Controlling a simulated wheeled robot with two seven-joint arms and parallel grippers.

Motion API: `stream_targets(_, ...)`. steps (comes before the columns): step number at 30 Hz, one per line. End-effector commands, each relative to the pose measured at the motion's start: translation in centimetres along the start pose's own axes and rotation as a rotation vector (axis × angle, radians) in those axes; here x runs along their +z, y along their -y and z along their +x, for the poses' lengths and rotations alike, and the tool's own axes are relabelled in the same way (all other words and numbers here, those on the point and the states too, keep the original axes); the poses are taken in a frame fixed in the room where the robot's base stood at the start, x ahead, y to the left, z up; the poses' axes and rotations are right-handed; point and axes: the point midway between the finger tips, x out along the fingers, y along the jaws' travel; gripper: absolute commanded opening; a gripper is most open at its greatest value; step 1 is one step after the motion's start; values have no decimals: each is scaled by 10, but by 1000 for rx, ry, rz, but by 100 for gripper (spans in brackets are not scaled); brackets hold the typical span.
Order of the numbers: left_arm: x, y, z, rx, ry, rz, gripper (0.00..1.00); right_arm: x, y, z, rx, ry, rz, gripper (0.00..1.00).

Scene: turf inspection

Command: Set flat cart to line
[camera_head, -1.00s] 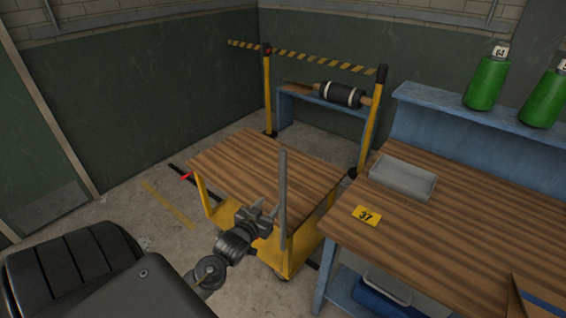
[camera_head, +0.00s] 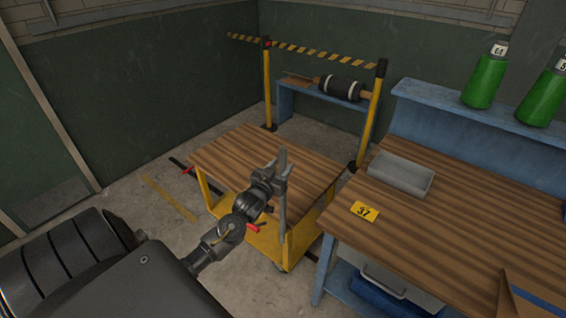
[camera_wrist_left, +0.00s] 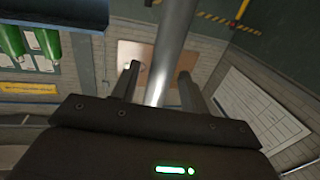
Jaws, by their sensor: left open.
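The flat cart has a striped wooden deck (camera_head: 245,155) and a yellow frame (camera_head: 262,240). A grey upright bar (camera_head: 283,222) stands at its near side. My left gripper (camera_head: 280,176) is at the upper part of this bar, with its jaws open. In the left wrist view the bar (camera_wrist_left: 172,50) runs between the two open fingers (camera_wrist_left: 160,88), and contact cannot be told. A yellow line (camera_head: 170,198) lies on the floor left of the cart. A dark floor strip with a red mark (camera_head: 187,171) meets the cart's left side. My right gripper is not in view.
A wooden workbench (camera_head: 450,240) stands close on the cart's right, with a grey tray (camera_head: 402,174) and a yellow 37 tag (camera_head: 364,210). Yellow posts (camera_head: 372,115) with striped tape (camera_head: 310,54) stand behind the cart. Floor is clear at left.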

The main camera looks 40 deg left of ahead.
Motion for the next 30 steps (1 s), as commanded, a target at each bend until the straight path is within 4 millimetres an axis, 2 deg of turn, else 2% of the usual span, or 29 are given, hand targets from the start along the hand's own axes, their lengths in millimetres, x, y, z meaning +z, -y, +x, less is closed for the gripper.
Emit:
stream_targets(5, 0, 0, 14, 0, 1, 0, 45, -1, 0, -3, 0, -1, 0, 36)
stream_targets(14, 0, 0, 16, 1, 0, 0, 45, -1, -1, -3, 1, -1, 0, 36)
stream_targets(24, 0, 0, 16, 1, 0, 1, 1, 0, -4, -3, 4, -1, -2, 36)
stream_targets(30, 0, 0, 16, 1, 1, 1, 0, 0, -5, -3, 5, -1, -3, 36)
